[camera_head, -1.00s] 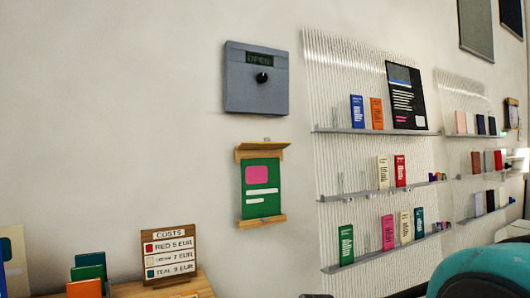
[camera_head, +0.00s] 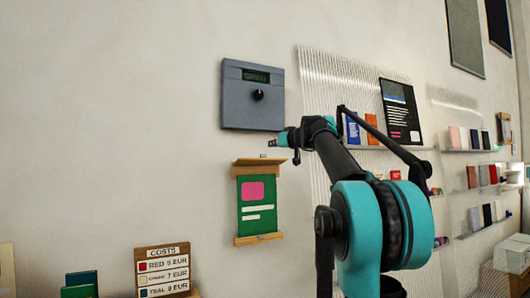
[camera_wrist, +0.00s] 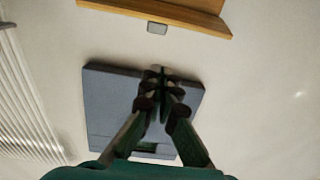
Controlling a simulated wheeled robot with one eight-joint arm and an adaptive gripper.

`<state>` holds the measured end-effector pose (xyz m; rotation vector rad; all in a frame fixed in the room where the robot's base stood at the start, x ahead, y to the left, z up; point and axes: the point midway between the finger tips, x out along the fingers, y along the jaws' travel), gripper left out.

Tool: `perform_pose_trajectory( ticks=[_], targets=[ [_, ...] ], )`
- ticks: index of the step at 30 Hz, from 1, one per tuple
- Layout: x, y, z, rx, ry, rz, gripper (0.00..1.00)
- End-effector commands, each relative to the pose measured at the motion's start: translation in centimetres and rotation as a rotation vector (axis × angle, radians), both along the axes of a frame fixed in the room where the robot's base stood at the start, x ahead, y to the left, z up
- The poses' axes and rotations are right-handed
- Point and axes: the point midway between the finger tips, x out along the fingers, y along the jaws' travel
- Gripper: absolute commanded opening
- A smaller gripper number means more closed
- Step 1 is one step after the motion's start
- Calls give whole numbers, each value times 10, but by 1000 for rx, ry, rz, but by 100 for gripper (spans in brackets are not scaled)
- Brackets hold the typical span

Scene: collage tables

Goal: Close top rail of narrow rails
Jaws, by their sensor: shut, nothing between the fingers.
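The narrow rails hold a green poster (camera_head: 257,206) with a pink block and white lines on the wall. Their wooden top rail (camera_head: 259,161) has a flap that looks tipped outward from the poster's upper edge, and the bottom rail (camera_head: 259,239) lies along its lower edge. My gripper (camera_head: 272,143) is shut and empty, just above the top rail and apart from it in the head view. In the wrist view my gripper (camera_wrist: 160,72) overlaps the grey box, and the wooden top rail (camera_wrist: 165,12) with a small grey tab shows at the upper edge.
A grey box (camera_head: 252,95) with a display and black knob hangs just above the rails; it also fills the middle of the wrist view (camera_wrist: 103,105). Shelves of cards (camera_head: 374,149) on a ribbed panel are to the right, partly behind my arm. A costs sign (camera_head: 162,270) stands lower left.

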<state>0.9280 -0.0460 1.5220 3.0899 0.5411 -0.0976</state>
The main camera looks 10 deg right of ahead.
Motion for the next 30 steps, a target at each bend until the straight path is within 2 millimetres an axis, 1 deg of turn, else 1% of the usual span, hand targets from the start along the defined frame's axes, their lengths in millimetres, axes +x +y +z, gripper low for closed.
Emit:
perform_pose_trajectory(
  ticks=[1, 3, 6, 8, 18, 24, 27, 30],
  targets=[
    [1, -5, 10, 2, -12, -12, 0],
    [3, -7, 18, 1, -23, -22, 0],
    [8, -7, 20, 2, -27, -25, 0],
    [13, -5, 20, 2, -27, -24, 0],
    [65, 13, 17, 1, -26, -23, 0],
    [89, 21, 16, 0, -25, -23, 0],
    [99, 25, 15, 0, -25, -23, 0],
    [93, 22, 4, 0, -25, -24, 0]
  ],
)
